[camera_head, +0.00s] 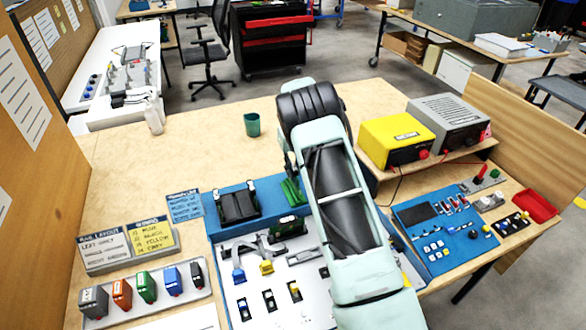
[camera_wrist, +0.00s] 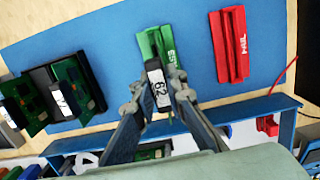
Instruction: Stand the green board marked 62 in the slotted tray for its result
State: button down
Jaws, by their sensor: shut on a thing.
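In the wrist view my gripper (camera_wrist: 160,95) is shut on the board marked 62 (camera_wrist: 158,84), seen nearly edge-on with its white label up. The board is over the near end of a green slotted tray (camera_wrist: 147,45); I cannot tell whether its lower edge is in the slot. A red slotted tray (camera_wrist: 230,45), lettered what looks like FAIL, lies to the right, apart from the board. In the head view the green tray (camera_head: 291,191) shows beside my arm, which hides my fingers, the board and the red tray.
A black rack (camera_head: 238,206) stands left of the green tray; boards (camera_wrist: 75,88) show there in the wrist view. A white panel (camera_head: 265,285) with fittings lies in front. A yellow box (camera_head: 397,140) and grey box (camera_head: 447,121) stand right. The table's left back is mostly clear.

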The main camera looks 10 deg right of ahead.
jog(key=shift+f+b, duration=0.85)
jog(key=shift+f, duration=0.5)
jog(key=shift+f+b, duration=0.3)
jog(key=shift+f, duration=0.1)
dwell(0.3)
jog(key=c, duration=1.5)
grip_release()
jog(key=shift+c, duration=0.2)
jog(key=shift+r+p, duration=1.75)
jog(key=shift+r, duration=1.8)
